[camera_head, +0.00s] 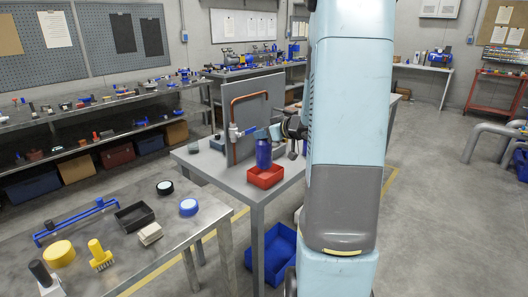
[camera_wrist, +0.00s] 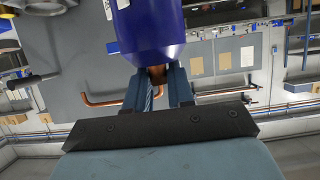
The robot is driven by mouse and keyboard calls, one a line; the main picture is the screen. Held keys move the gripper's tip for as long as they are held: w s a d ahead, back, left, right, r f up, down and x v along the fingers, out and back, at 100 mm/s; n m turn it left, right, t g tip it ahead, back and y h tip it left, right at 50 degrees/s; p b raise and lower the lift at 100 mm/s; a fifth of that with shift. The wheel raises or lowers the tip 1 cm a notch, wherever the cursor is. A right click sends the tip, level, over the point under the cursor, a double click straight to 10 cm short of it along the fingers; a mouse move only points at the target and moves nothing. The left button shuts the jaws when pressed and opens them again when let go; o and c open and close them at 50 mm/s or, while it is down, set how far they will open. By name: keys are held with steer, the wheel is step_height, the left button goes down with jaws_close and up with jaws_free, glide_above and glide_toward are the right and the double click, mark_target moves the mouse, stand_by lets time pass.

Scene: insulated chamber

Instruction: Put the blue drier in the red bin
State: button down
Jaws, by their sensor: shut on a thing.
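The blue drier (camera_head: 264,153) is a dark blue cylinder, held upright at the red bin on the grey bench. Its lower end overlaps the bin's opening in the head view; I cannot tell whether it touches the bin. The red bin (camera_head: 267,181) is a small open tray near the bench's front corner. In the wrist view the drier's blue body (camera_wrist: 148,32) fills the top middle, with a copper end between the fingers. My gripper (camera_wrist: 158,78) is shut on this copper end. In the head view my arm hides part of the gripper.
An upright grey panel (camera_head: 262,102) with copper pipe (camera_head: 232,150) and a valve stands behind the bin. A blue crate (camera_head: 272,250) is below the bench. The nearer left table holds a black tray (camera_head: 134,216), tape rolls and a yellow brush (camera_head: 99,256).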

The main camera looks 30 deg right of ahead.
steer(key=w+d+f, duration=0.3)
steer(key=w+f, duration=0.1)
steer(key=f, duration=0.5)
steer(key=c, duration=1)
jaws_free()
